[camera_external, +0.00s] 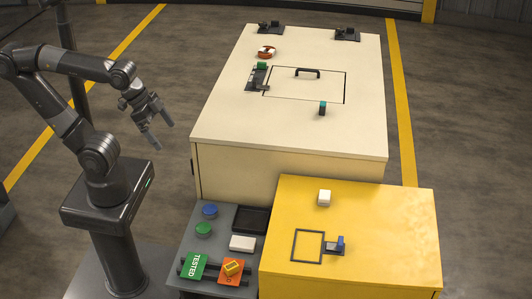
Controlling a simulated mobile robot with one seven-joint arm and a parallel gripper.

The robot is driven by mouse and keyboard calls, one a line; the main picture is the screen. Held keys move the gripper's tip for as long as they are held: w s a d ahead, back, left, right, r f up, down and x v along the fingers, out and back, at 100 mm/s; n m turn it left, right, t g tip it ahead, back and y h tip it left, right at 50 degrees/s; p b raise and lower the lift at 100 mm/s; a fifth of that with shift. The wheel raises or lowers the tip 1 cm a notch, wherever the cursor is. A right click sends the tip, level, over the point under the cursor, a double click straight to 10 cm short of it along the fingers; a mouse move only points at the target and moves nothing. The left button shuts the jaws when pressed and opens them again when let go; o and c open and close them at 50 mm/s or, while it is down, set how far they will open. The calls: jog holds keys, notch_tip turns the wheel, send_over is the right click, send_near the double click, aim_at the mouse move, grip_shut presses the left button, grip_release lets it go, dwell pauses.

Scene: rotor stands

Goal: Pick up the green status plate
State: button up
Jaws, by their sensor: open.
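The green status plate (194,266), lettered "TESTED", leans at the front left of the low grey stand (214,240). An orange plate (232,271) is beside it on the right. My gripper (157,134) is open and empty, fingers pointing down and to the right. It is in the air to the left of the cream cabinet, well above and behind the green plate. Nothing covers the green plate's lettered face.
The yellow cabinet (390,230) adjoins on the right; the cream cabinet (225,110) stands behind.

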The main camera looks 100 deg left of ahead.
jog(key=shift+c, duration=0.6)
jog(key=n+g, duration=0.6)
jog(key=n, duration=1.2)
send_over(193, 268)
notch_tip(193, 268, down, 29)
notch_tip(193, 268, down, 6)
jog(key=shift+w+d+r, duration=0.1)
jog(key=shift+w, duration=0.05)
jog(key=shift+a+f, duration=0.2)
jog(key=shift+f, duration=2.5)
jog(key=shift+c, duration=0.2)
